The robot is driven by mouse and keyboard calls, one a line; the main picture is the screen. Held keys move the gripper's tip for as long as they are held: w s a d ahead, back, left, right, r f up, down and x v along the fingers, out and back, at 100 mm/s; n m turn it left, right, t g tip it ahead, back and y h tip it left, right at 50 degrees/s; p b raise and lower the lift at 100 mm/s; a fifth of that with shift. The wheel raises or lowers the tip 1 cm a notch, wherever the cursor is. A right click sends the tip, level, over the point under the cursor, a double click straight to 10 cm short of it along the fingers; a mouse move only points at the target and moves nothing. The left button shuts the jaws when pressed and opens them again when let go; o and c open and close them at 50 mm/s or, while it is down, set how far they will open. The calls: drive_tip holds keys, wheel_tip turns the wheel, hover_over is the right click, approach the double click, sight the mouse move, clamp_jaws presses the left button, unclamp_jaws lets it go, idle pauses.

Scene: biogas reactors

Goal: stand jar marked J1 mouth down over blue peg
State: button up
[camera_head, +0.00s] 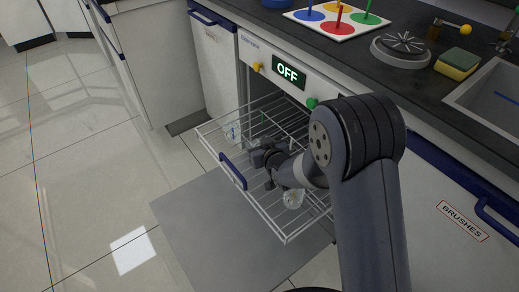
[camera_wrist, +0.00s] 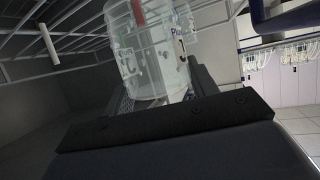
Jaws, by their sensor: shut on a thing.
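A clear glass jar (camera_head: 233,131) is at the far left corner of the pulled-out wire rack (camera_head: 285,238). My gripper (camera_head: 249,148) is at its side and shut on it. In the wrist view the jar (camera_wrist: 150,55) fills the space between the fingers, with a dark mark at its right edge and a red patch near the top. I cannot read J1 on it, nor tell if it touches the rack. The blue peg (camera_head: 309,5) stands on the blue disc of a white board on the counter.
A second clear vessel (camera_head: 293,198) sits in the rack near my wrist. A green peg (camera_head: 263,117) stands in the rack. The white board (camera_head: 337,36) also has red, green and yellow discs. A round grey device (camera_head: 400,50), sponge (camera_head: 457,64) and sink (camera_head: 495,98) lie right of it.

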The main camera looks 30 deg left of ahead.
wheel_tip(320, 180, up, 18)
drive_tip(key=p, duration=0.9)
drive_tip(key=shift+r, duration=0.1)
idle(0.5)
